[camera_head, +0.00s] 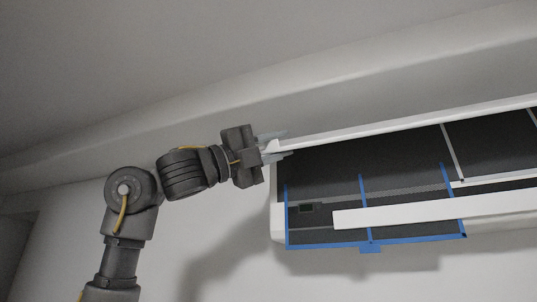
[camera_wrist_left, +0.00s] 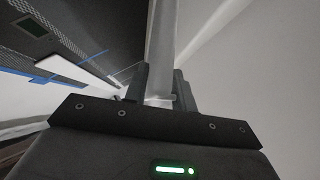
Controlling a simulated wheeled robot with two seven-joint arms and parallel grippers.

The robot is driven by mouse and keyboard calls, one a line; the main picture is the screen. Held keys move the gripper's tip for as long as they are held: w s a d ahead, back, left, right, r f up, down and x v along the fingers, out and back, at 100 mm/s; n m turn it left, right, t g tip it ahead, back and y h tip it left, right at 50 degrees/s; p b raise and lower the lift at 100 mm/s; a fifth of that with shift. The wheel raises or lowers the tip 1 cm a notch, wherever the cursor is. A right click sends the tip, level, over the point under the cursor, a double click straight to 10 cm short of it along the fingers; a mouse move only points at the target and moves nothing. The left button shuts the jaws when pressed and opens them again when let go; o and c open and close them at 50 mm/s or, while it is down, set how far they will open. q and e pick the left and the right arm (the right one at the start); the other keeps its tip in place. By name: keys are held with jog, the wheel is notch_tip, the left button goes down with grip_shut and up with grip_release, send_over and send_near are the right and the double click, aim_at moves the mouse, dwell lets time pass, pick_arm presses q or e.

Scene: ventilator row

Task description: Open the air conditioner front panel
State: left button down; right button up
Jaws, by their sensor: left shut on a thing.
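The air conditioner (camera_head: 279,222) hangs on the wall at the right of the head view. Its white front panel (camera_head: 400,125) is raised and seen nearly edge-on, with the dark filter area and blue filter frame (camera_head: 363,206) exposed below. My left gripper (camera_head: 277,145) is at the panel's left end, shut on the panel edge. In the left wrist view the panel (camera_wrist_left: 161,50) runs up from between the fingers of my left gripper (camera_wrist_left: 158,98). The fingertips are partly hidden by the panel. My right gripper is not in view.
A white horizontal strip (camera_head: 430,210) crosses the front of the filters. A ceiling ledge (camera_head: 300,88) runs close above the raised panel. The wall (camera_head: 235,260) below and left of the unit is bare.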

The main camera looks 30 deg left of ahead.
pick_arm(q)
jog(key=shift+s+r, duration=0.35)
jog(key=shift+r, duration=0.05)
jog(key=c, duration=1.4)
grip_release()
jog(key=shift+c, duration=0.2)
jog(key=shift+o, duration=1)
jog(key=shift+w+d, duration=0.1)
jog(key=shift+d, duration=0.4)
jog(key=shift+a+f, duration=0.15)
jog(key=shift+a, duration=0.15)
jog(key=shift+a+f, duration=0.1)
jog(key=shift+f, duration=0.05)
jog(key=b+v, duration=0.6)
jog(key=v, duration=0.4)
jog(key=shift+s, duration=0.25)
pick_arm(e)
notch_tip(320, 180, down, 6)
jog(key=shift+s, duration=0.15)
